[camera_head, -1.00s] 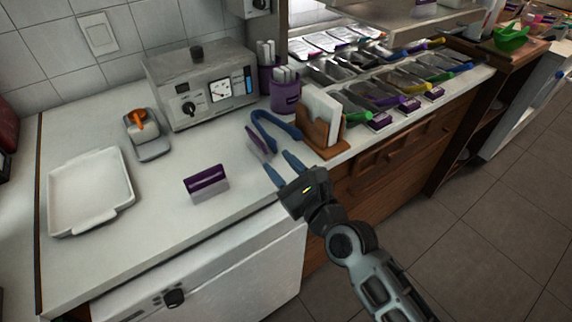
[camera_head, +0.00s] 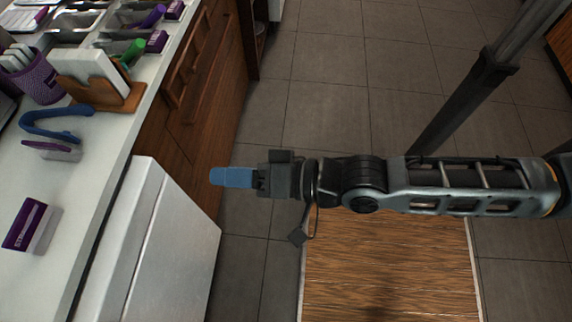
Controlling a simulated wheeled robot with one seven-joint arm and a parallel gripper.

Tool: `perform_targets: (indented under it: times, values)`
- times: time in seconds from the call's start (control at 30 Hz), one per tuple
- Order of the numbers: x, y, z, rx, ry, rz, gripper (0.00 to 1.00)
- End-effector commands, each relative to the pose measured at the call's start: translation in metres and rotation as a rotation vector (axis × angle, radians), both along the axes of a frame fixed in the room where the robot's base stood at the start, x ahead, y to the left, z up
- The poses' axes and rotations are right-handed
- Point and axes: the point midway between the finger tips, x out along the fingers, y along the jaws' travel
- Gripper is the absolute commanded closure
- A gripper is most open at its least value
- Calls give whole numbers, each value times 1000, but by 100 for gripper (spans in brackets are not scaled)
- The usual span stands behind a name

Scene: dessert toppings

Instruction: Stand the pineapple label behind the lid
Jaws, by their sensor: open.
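Two purple-and-white labels are on the white counter (camera_head: 75,190) at the left. One label (camera_head: 33,226) stands near the front. The other (camera_head: 52,149) is beside the blue tongs (camera_head: 55,120). Their print is too small to read, so I cannot tell which is pineapple. More purple labels, one of them here (camera_head: 157,41), are along the topping trays at the top left. I cannot pick out the lid. My gripper (camera_head: 214,177) is off the counter, to the right of it, with its blue fingers pointing left. It is open and empty, its fingers overlapping from this side.
A wooden holder (camera_head: 125,100) with white cards stands at the counter edge, next to a purple cup (camera_head: 38,80). A white appliance (camera_head: 165,240) is below the counter's front. A wood-grained panel (camera_head: 390,270) is under my arm.

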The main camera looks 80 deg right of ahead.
Motion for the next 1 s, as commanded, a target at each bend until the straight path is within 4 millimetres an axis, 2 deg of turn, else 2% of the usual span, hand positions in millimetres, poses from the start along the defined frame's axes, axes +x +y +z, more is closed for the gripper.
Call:
perform_targets:
  times: [0.03,0.2,0.3,0.43,0.57,0.8,0.87,1.0]
  values:
    - [-23,2,7,-145,27,32,60]
    - [-75,9,36,-624,77,152,60]
    - [-94,11,51,-833,92,212,60]
    - [-106,14,63,-996,99,261,60]
    - [-110,15,67,-1052,101,279,60]
    - [-109,15,66,-1041,100,273,60]
    - [-105,14,63,-1002,100,257,60]
    - [-84,15,43,-768,94,169,60]
